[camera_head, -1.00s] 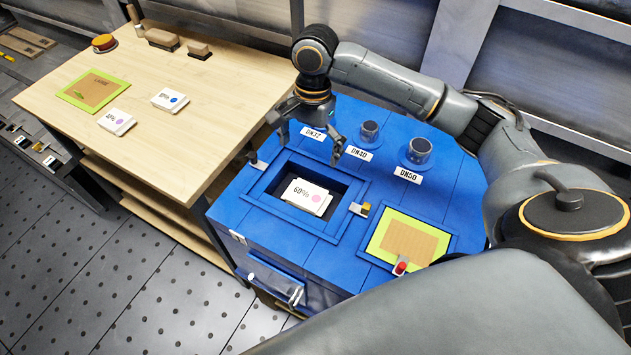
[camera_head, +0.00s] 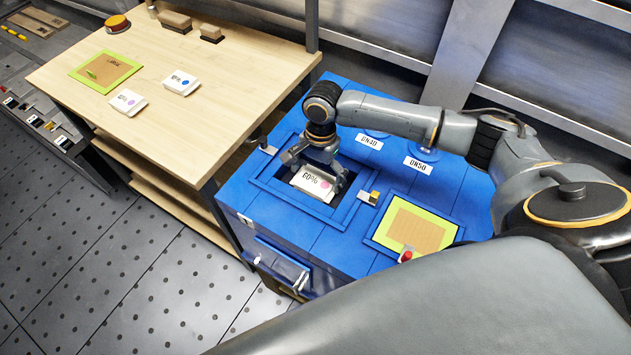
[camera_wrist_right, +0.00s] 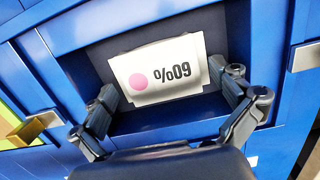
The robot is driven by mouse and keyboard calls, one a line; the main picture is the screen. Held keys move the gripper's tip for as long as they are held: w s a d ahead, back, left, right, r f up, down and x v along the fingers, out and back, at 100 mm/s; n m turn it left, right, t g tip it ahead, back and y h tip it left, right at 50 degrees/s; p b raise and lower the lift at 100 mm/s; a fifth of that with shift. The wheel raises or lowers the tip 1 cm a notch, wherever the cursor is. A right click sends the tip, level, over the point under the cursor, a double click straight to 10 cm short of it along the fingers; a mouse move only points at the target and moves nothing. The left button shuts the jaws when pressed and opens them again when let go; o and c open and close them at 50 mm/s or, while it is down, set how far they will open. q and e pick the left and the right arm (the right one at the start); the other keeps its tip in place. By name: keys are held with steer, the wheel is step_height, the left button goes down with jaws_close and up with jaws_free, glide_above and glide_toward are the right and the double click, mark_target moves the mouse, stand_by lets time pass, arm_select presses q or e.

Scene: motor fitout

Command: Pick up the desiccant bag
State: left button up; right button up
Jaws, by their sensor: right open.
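A white desiccant bag (camera_head: 311,187) marked 60% with a pink dot lies in the dark recess of the blue cabinet (camera_head: 335,240). My right gripper (camera_head: 314,164) is open just above the recess, over the back part of the bag. In the right wrist view the bag (camera_wrist_right: 160,73) lies between and beyond the two spread fingers of the gripper (camera_wrist_right: 178,105), with no clear contact. Two more white bags, one with a blue dot (camera_head: 180,79) and one with a pink dot (camera_head: 128,102), lie on the wooden table. My left gripper is out of view.
The recess has a raised blue rim (camera_head: 285,207), with a brass-coloured latch (camera_head: 370,197) at its right. A green-edged panel (camera_head: 415,225) is set further right.

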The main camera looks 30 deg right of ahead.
steer(key=shift+f, duration=0.3)
steer(key=c, duration=1.1)
steer(key=shift+r, duration=0.1)
